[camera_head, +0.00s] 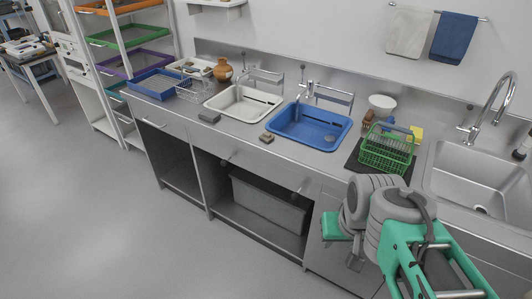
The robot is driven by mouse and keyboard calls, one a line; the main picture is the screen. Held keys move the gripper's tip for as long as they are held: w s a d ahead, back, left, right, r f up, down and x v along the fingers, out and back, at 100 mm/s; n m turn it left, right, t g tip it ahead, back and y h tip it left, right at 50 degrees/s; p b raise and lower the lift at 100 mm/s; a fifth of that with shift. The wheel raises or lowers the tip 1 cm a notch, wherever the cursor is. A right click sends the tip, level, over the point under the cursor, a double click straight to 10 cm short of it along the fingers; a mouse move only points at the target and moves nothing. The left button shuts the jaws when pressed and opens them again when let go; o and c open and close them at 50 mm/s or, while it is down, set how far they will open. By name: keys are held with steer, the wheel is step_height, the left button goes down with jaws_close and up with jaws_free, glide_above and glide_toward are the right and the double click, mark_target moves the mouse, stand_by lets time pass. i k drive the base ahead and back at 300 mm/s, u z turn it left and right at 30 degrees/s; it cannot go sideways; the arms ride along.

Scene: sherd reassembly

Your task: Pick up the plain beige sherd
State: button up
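I cannot pick out the plain beige sherd for sure. A small tan-brown piece (266,138) lies on the counter's front edge, left of the blue basin; it is too small to tell what it is. A white tray (208,75) at the back left of the counter holds small brown pieces, too small to make out. My arm, grey and green, is folded at the lower right. What seems to be my gripper (345,240) is in front of the cabinet, well away from these pieces. Its fingers are not clear enough to show whether they are open or shut.
On the counter (235,131) stand a blue tray (157,87), a wire rack (192,90), a brown jar (223,70), a white basin (240,106), a blue basin (305,130) and a green rack (386,153). A grey block (209,116) lies near the front edge.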

mark_target(267, 137)
steer(key=u, duration=0.5)
steer(key=i, duration=0.85)
steer(key=u, duration=0.75)
steer(key=i, duration=0.35)
steer(key=u, duration=0.1)
